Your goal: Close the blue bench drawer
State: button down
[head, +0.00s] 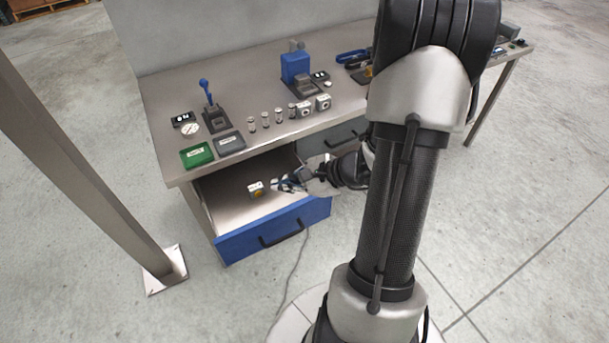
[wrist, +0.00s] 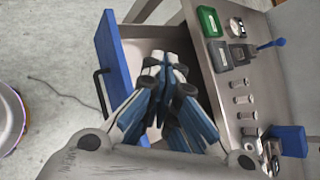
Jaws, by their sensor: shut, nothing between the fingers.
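The blue bench drawer (head: 270,232) is pulled out from under the left part of the steel bench, with a black bar handle (head: 283,234) on its front. A small whitish block with a yellow mark (head: 257,190) lies inside it. My gripper (head: 277,184) is over the open drawer, behind its front panel and right of the block. In the wrist view my gripper (wrist: 168,66) is shut and empty. The blue drawer front (wrist: 113,65) stands left of the fingers there, apart from them, with its handle (wrist: 101,92) on the far side.
A grey drawer (head: 335,136) is to the right under the bench. On the bench top (head: 165,98) are a green box (head: 197,155), a grey box (head: 230,143), a blue-lever device (head: 212,112), a blue press (head: 296,68) and several small cylinders. A steel post (head: 90,180) stands at left.

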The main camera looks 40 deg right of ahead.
jog(key=s+d+f+m+h, duration=0.4)
jog(key=s+d+f+m, duration=0.3)
jog(key=f, duration=0.4)
jog(key=s+d+f+m+h, duration=0.3)
jog(key=s+d+f+m, duration=0.4)
jog(key=f, duration=0.3)
jog(key=b, duration=0.4)
send_near(328, 211)
notch_tip(328, 211, down, 3)
jog(key=s, duration=0.1)
jog(key=w, duration=0.4)
jog(key=shift+w+d, duration=0.15)
jog(key=shift+d, duration=0.05)
